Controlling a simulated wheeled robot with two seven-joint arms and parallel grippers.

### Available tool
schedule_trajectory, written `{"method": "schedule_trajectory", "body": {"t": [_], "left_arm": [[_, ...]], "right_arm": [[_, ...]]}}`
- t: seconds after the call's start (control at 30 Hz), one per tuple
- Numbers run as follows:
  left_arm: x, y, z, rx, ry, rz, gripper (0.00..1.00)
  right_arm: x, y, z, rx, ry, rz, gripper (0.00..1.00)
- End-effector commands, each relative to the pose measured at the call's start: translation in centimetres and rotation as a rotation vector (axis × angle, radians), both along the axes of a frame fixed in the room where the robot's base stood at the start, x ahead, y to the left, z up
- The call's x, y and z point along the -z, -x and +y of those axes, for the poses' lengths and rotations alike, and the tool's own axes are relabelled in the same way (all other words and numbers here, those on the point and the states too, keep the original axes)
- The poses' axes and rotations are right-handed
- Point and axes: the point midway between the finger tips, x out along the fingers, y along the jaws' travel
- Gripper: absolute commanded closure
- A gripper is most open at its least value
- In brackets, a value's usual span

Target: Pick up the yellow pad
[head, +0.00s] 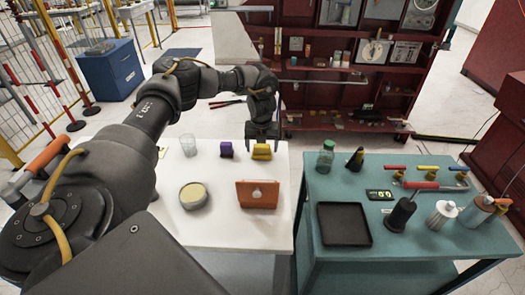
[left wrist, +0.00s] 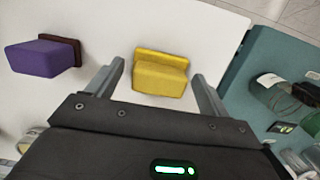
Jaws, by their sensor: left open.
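The yellow pad (head: 262,152) lies near the back right of the white table (head: 222,232). In the left wrist view the yellow pad (left wrist: 160,76) sits ahead, between the lines of my two fingers. My left gripper (head: 262,138) is above the pad and points down. In the left wrist view my left gripper (left wrist: 160,85) is open, with its fingers apart and nothing between them touching the pad as far as I can see. My right gripper is not in view.
A purple pad (head: 226,149) stands just left of the yellow one. A teal table (head: 390,262) with a black tray (head: 343,224), bottles and tools stands to the right.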

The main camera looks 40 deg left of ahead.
Motion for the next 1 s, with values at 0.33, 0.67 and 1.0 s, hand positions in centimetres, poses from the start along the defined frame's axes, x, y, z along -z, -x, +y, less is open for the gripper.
{"method": "schedule_trajectory", "body": {"t": [0.33, 0.67, 1.0], "left_arm": [[0.0, 0.0, 0.0, 0.000, 0.000, 0.000, 0.53], [-0.1, 0.0, 0.0, 0.000, 0.000, 0.000, 0.69], [-2.6, -0.2, -0.1, 0.001, 0.002, -0.006, 0.69]], "right_arm": [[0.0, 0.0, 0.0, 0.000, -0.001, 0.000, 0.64], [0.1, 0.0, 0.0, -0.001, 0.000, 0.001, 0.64], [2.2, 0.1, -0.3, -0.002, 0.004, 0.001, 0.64]]}}
